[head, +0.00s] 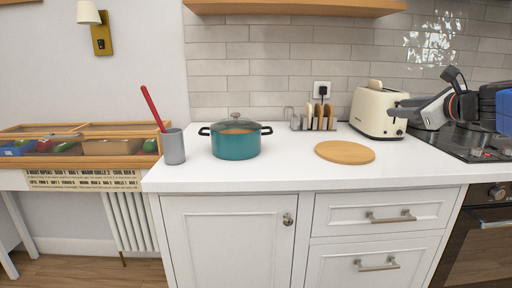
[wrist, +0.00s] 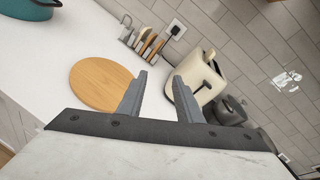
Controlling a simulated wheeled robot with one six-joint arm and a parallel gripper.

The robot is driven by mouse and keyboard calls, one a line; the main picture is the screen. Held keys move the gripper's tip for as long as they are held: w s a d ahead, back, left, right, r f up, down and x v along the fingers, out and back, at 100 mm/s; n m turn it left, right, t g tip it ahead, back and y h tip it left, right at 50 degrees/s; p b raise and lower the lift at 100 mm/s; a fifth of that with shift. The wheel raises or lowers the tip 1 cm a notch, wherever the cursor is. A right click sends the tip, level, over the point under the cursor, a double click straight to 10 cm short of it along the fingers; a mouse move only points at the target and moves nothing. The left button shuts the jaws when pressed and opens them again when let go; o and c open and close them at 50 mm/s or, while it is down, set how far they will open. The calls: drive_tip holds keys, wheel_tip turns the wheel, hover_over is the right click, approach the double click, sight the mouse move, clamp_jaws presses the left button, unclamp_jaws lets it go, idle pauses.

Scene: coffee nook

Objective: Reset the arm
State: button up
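My gripper (head: 400,110) shows at the right of the head view, in front of the right end of the cream toaster and above the counter. In the wrist view its two grey fingers (wrist: 158,96) stand apart with a gap between them, and nothing is held. The cream toaster (head: 377,112) stands against the tiled wall; it also shows just right of the fingers in the wrist view (wrist: 204,86). My arm reaches in from the right edge of the head view, over the hob side.
A round wooden board (head: 345,152) lies on the white counter (head: 270,176). A teal lidded pot (head: 235,142), a grey cup with a red utensil (head: 174,147) and a toast rack (head: 318,118) stand left of the toaster. A black hob (head: 470,144) is at right. The front counter is clear.

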drive_tip(key=s+a+f+n+g+y, duration=0.1)
drive_tip(key=s+a+f+n+g, duration=0.2)
drive_tip(key=s+a+f+n, duration=0.4)
drive_tip(key=s+a+f+n+g, duration=0.2)
drive_tip(key=s+a+f+n, duration=0.35)
drive_tip(key=f, duration=0.35)
drive_tip(key=s+f+n+g+h, duration=0.4)
drive_tip(key=s+f+n+g, duration=0.1)
drive_tip(key=s+f+n, duration=1)
wheel_tip(320, 180, down, 3)
drive_tip(key=s, duration=0.3)
drive_tip(key=shift+d+n, duration=0.2)
drive_tip(key=shift+n, duration=0.15)
